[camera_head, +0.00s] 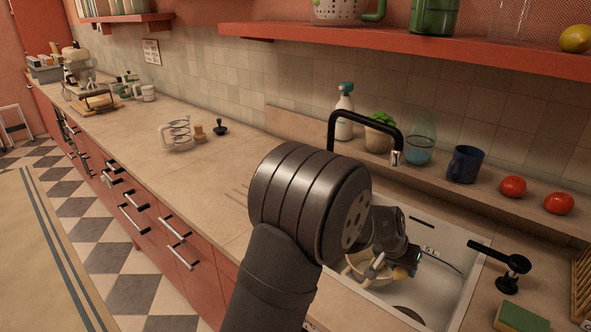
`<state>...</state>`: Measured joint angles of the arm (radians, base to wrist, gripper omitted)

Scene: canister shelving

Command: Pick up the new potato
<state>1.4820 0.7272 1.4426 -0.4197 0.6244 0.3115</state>
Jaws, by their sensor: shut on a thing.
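My gripper (396,268) is low inside the white sink (437,281), to the right of my large dark arm joint. Its jaws are shut on a small yellow-brown thing (400,273), which looks like the new potato; only a little of it shows. A pale cream, rounded thing (356,274), perhaps a bowl or strainer, is beside and partly behind the gripper. My arm hides the left part of the sink and much of what lies around the jaws.
A black faucet (365,118) arches above the sink. A black tap-like thing (510,264) and a green sponge (521,318) are at the sink's right. A blue mug (464,164) and two tomatoes (513,187) stand on the ledge behind. The counter at left (215,170) is mostly clear.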

